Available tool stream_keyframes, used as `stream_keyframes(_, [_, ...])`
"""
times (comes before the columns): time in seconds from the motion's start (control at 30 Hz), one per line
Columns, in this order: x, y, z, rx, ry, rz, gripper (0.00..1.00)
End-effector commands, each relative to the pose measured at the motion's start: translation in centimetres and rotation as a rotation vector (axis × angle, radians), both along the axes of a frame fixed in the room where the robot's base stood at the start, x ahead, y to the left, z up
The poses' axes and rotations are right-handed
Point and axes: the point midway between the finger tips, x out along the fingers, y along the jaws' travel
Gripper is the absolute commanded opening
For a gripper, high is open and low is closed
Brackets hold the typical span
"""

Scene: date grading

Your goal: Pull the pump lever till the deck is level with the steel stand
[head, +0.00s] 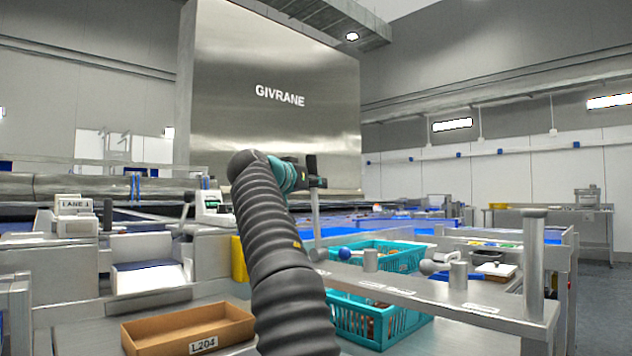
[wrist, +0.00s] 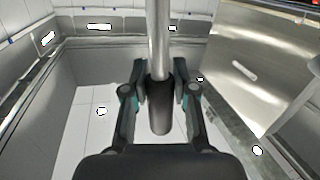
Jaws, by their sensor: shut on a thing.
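The pump lever (wrist: 158,38) is a bright steel rod with a dark sleeve-like grip (wrist: 160,112) at its end, in the wrist view. My gripper (wrist: 161,84) is shut on the dark grip, with one finger on each side. In the head view my gripper (head: 311,181) is at the upper end of the upright grey lever rod (head: 316,222), partly hidden by my arm. I cannot tell which surface is the deck or which is the steel stand.
A steel bench (head: 415,298) with posts crosses the right foreground. Teal crates (head: 345,318) stand behind and below it. A brown tray (head: 160,338) marked L204 lies at lower left. A large steel GIVRANE housing (head: 275,120) rises behind. Open floor (head: 604,290) shows at far right.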

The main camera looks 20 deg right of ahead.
Motion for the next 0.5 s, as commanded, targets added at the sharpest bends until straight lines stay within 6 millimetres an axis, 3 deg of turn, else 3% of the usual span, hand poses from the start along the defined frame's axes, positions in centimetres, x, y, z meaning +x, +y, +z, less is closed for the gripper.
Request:
stream_keyframes(0.23, [2.5, 1.0, -0.2, -0.044, 0.134, 0.008, 0.00])
stream_keyframes(0.5, [2.9, 1.2, -0.8, -0.058, 0.163, 0.009, 0.00])
